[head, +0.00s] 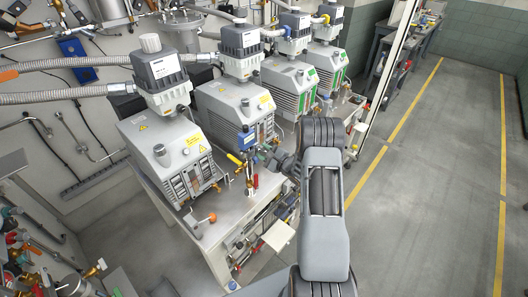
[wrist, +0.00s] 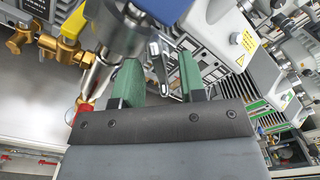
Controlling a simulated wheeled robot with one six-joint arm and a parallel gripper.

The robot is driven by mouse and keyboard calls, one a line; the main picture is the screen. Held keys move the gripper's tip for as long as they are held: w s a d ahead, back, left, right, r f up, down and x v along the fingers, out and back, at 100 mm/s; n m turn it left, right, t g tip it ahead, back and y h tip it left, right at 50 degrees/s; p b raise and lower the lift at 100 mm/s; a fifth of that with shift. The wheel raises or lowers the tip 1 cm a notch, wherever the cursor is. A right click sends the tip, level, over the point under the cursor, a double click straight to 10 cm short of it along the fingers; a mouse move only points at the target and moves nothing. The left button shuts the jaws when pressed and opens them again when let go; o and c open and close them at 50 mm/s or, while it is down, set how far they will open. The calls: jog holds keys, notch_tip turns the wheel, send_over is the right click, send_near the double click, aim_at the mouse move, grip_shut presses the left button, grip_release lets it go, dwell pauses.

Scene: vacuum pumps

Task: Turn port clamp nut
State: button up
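A metal port clamp with a slotted silver lever or bolt (wrist: 158,58) shows in the wrist view, just beyond and between my fingertips. Which part of it is the nut I cannot tell. It sits beside a grey cylindrical fitting (wrist: 118,28) under a blue body. My gripper (wrist: 160,76) has two green finger pads, spread apart with a gap between them; nothing is clearly held. In the head view my gripper (head: 281,164) is small and partly hidden by my arm, at the right of the blue-topped fitting (head: 246,138) on the bench. The clamp is not distinct there.
Brass valves (wrist: 62,48) and a red-handled part (wrist: 84,108) stand close left of the fingers in the wrist view. Grey vacuum pumps (head: 168,150) line the bench (head: 215,232). A yellow handle (head: 234,158) is near the fitting. Open floor (head: 430,190) lies right.

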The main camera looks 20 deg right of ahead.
jog(key=shift+s+d, duration=0.1)
jog(key=shift+s, duration=0.05)
jog(key=shift+v, duration=0.75)
jog(key=shift+s, duration=0.1)
jog(key=shift+p+v, duration=0.75)
jog(key=shift+v, duration=2.15)
jog(key=shift+f, duration=0.1)
